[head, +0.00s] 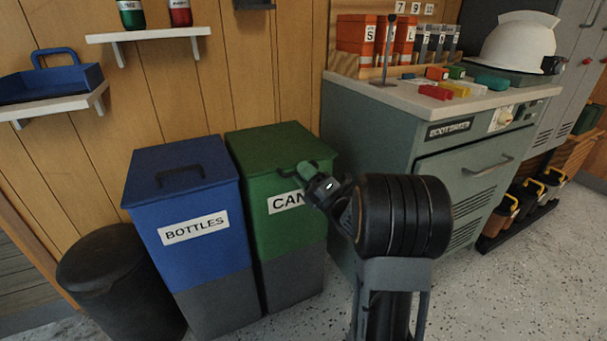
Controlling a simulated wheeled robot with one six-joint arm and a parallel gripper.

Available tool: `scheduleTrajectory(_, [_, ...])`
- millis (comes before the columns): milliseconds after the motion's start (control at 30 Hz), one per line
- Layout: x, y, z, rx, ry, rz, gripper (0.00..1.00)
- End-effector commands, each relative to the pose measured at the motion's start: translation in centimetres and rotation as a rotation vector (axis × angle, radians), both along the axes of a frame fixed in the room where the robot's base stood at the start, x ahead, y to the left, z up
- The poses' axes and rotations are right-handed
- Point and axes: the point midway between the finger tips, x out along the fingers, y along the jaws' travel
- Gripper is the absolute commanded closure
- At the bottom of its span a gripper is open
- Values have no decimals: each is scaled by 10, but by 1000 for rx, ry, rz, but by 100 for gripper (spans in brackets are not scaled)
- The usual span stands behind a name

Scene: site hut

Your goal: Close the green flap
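The green bin (285,222) stands beside a blue bin and has a white label reading "CAN", with its right end hidden by my arm. Its green flap (268,144) lies flat across the top, with no gap visible. A dark handle (284,171) shows at the flap's front edge. My gripper (305,172) is at the front right of the flap, right by the handle. Whether it touches the handle is unclear. My wrist and arm hide the fingers, so I cannot tell whether they are open or shut.
The blue bin (190,260) labelled "BOTTLES" stands left, its lid down. A black round bin (110,280) is further left. A grey-green cabinet (390,130) stands close on the right. Speckled floor (530,270) is clear at the front right.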

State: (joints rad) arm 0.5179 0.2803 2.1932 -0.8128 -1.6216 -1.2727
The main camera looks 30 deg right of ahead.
Motion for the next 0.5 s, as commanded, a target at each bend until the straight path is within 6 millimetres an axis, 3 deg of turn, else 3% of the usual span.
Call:
scheduleTrajectory(233, [-10,-6,-4,1,-1,-3,64])
scheduleTrajectory(500, [-53,-27,-29,2,2,-6,64])
